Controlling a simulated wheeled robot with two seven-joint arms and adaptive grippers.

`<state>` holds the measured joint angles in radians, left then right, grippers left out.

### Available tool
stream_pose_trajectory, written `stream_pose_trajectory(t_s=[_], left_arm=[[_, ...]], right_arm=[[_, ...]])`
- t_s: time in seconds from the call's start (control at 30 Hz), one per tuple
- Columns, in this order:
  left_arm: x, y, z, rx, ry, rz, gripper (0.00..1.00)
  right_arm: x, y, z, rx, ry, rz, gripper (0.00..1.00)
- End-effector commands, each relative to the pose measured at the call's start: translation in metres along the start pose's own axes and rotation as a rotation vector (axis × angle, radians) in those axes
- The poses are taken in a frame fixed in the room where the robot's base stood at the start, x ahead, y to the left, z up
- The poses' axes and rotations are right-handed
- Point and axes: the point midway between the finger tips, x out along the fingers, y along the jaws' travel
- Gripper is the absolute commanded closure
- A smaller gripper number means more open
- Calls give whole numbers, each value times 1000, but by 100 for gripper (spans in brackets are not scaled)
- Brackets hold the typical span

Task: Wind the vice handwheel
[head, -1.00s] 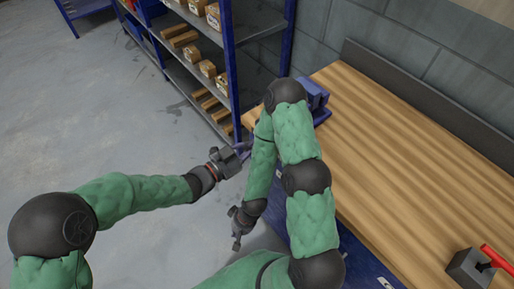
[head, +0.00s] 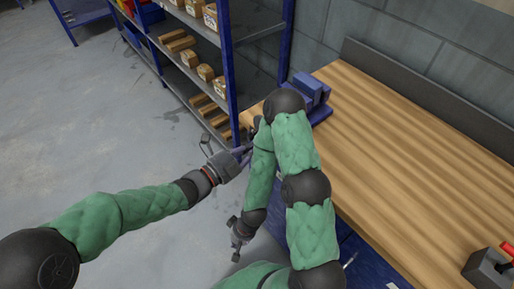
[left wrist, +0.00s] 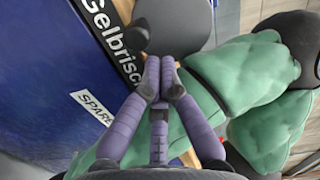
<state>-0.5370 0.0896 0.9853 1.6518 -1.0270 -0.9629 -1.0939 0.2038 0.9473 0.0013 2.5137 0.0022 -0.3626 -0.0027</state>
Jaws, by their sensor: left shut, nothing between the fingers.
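The blue vice (head: 316,97) sits at the far left end of the wooden bench, partly hidden behind my right arm. I cannot make out its handwheel for certain in the head view. My left gripper (head: 246,151) is near the bench's left end, beside my right arm and below the vice. In the left wrist view its purple fingers (left wrist: 160,82) are together, with nothing between them. A grey rounded form (left wrist: 175,25) lies just beyond the fingertips; I cannot tell what it is. My right gripper (head: 237,245) hangs low by the bench front; its finger opening is unclear.
The bench top (head: 400,170) is largely clear. A grey box with a red part (head: 489,268) stands at its near right. A blue shelf rack (head: 231,75) with cartons stands beyond the bench's left end. A blue panel (left wrist: 60,75) carries lettering. Floor at left is free.

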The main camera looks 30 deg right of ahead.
Motion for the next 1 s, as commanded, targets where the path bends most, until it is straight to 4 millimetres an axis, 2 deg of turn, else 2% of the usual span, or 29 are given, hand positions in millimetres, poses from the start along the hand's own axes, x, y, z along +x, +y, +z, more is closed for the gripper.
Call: stream_pose_trajectory(t_s=[0.03,0.23,0.5,0.8,1.0], left_arm=[[4,-5,-16,71,46,-19,72],[4,4,-17,276,47,-20,71],[4,13,-19,393,49,-15,66],[4,22,-20,689,49,-20,61],[2,24,-20,738,48,-19,61]], right_arm=[[6,0,2,-1,-9,0,100],[6,0,2,-3,-10,-1,100],[6,-1,3,-5,-10,-1,100],[7,-1,3,-6,-11,-1,100],[6,-1,3,-7,-10,-1,100]])
